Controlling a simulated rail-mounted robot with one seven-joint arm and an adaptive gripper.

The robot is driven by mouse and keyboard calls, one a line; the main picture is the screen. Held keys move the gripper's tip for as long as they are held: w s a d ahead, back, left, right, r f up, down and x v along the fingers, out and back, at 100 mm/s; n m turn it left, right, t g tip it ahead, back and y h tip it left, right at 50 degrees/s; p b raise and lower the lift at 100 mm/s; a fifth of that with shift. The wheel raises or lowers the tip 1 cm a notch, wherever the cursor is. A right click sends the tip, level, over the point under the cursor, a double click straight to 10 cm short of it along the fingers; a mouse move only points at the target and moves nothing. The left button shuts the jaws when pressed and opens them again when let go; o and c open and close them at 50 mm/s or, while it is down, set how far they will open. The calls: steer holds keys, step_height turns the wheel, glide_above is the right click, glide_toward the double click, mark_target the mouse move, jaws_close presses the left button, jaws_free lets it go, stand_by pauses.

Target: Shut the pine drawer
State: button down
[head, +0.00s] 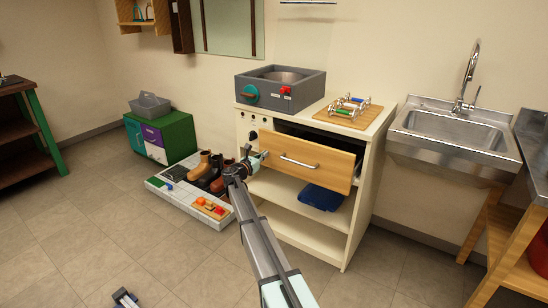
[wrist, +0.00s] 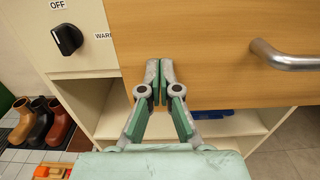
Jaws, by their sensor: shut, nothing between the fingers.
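The pine drawer (head: 325,164) is in the cream cabinet, its front standing out from the cabinet face, with a dark gap visible above it. Its metal bar handle (head: 299,161) is on the front; the handle also shows at the right in the wrist view (wrist: 284,57). My gripper (head: 262,154) is shut and empty at the left part of the drawer front. In the wrist view its fingertips (wrist: 160,78) are together before the pine front (wrist: 205,40), near its lower left corner. I cannot tell whether they touch it.
A black knob (wrist: 67,39) is on the cabinet left of the drawer. A blue item (head: 321,197) lies on the shelf below. A grey hob unit (head: 281,88) and a wooden board with a rack (head: 348,111) are on top. Boots (head: 208,168) stand on a floor tray at left.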

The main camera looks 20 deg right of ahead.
steer(key=p+x, duration=0.1)
steer(key=x, duration=0.9)
steer(key=shift+w+d+p, duration=0.15)
steer(key=shift+w+p, duration=0.05)
steer(key=shift+p, duration=0.15)
steer(key=shift+w+d+r, duration=0.1)
steer(key=shift+w+d, duration=0.05)
steer(key=shift+d, duration=0.05)
steer(key=shift+d, duration=0.1)
steer(key=shift+r, duration=0.1)
steer(key=p+v, duration=0.1)
steer(key=v, duration=1.3)
steer(key=shift+a+f, duration=0.2)
steer(key=shift+a, duration=0.1)
